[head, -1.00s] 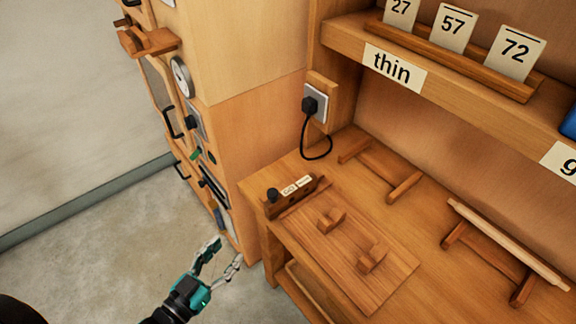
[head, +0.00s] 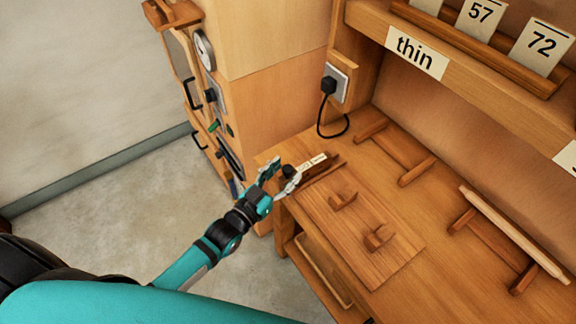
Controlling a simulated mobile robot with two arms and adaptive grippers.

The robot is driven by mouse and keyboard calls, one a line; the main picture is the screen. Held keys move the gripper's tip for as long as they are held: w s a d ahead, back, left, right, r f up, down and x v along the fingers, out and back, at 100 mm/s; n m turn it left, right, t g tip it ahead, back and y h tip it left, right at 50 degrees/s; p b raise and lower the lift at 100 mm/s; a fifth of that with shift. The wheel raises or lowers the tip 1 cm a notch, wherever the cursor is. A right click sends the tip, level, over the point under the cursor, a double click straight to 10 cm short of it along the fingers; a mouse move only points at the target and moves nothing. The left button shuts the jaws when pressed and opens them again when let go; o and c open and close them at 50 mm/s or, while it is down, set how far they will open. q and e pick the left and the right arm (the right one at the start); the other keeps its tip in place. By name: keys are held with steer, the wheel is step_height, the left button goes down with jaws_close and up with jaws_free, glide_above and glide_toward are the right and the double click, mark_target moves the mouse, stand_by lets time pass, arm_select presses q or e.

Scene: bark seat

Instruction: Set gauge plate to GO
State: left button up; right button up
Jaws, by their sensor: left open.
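The gauge plate (head: 318,172) is a small wooden block with white labels at the left front corner of the wooden bench. Its black knob (head: 288,170) stands at the left end. My left gripper (head: 281,177) is open, with its fingers on either side of the knob in the picture. I cannot tell whether they touch it. The gripper hides part of the block's left end, and the label writing is too small to read now. My right gripper is not in view.
A board with two small wooden blocks (head: 378,238) lies right of the gauge plate. Wooden racks (head: 418,170) stand behind, one holding a pale rod (head: 515,235). A plug and cable (head: 329,88) hang at the back. A tall cabinet (head: 265,95) stands left; floor is open in front.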

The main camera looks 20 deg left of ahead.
mark_target(306, 169)
arm_select(q)
steer(key=shift+x, duration=0.95)
jaws_close()
steer(key=shift+w+f, duration=0.15)
steer(key=shift+f, duration=0.15)
